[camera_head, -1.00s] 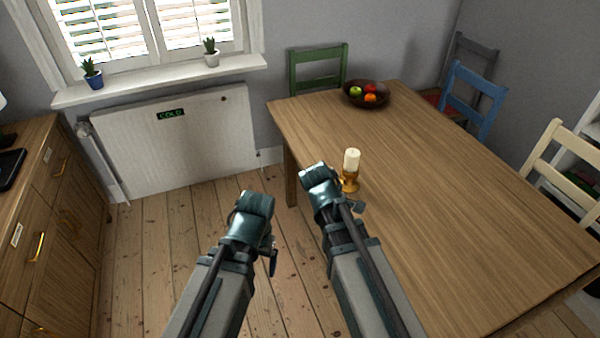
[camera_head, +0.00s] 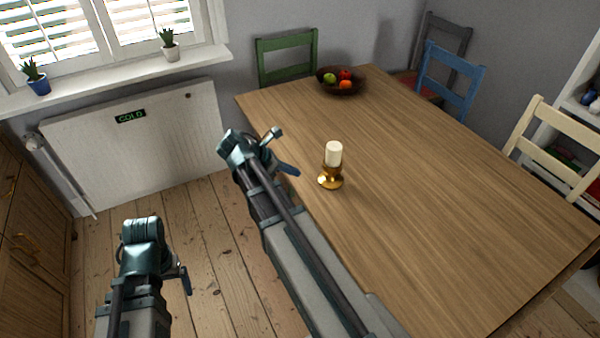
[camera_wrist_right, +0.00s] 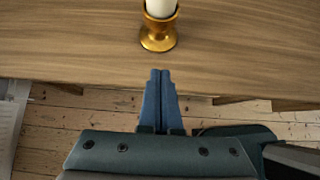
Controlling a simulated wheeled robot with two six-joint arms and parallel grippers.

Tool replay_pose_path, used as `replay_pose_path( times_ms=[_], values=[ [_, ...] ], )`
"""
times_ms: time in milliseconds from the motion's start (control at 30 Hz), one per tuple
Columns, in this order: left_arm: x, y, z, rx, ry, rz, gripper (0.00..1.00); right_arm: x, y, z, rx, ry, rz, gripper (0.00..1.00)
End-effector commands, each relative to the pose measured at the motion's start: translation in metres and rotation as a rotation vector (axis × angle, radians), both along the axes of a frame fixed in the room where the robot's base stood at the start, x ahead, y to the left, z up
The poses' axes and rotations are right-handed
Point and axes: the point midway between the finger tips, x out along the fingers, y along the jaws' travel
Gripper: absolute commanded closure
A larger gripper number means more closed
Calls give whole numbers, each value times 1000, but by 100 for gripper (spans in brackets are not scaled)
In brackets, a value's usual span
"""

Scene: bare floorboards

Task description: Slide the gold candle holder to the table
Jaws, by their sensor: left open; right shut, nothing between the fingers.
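The gold candle holder (camera_head: 331,181) stands upright on the wooden table (camera_head: 430,190), close to its near left edge, with a white candle (camera_head: 334,153) in it. In the right wrist view the holder (camera_wrist_right: 158,38) is at the top, just beyond my fingertips, with the candle's top cut off. My right gripper (camera_head: 287,165) is shut and empty at the table's edge, left of the holder and apart from it. My left gripper (camera_head: 186,279) is open, low over the floor, away from the table; its fingers are only partly visible.
A dark bowl of fruit (camera_head: 342,82) sits at the table's far end. Green (camera_head: 287,58), blue (camera_head: 450,80) and cream (camera_head: 552,145) chairs stand around the table. The tabletop right of the holder is clear. Drawers (camera_head: 30,250) stand at the left.

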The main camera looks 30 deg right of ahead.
Motion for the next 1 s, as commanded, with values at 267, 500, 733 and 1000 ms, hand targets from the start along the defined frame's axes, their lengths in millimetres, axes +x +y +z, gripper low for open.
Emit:
replay_pose_path(
  times_ms=[267,500,733,1000],
  values=[
    [0,0,-45,0,0,-1,9,-5,-37,-45,1,-1,-5,100],
    [0,0,-65,0,0,-1,9,-8,-69,-66,1,-1,-5,100],
    [0,0,-62,0,0,-1,9,-11,-94,-63,1,-2,-3,100],
    [0,0,-62,0,0,0,9,-12,-101,-63,1,-1,-2,100]
  ],
)
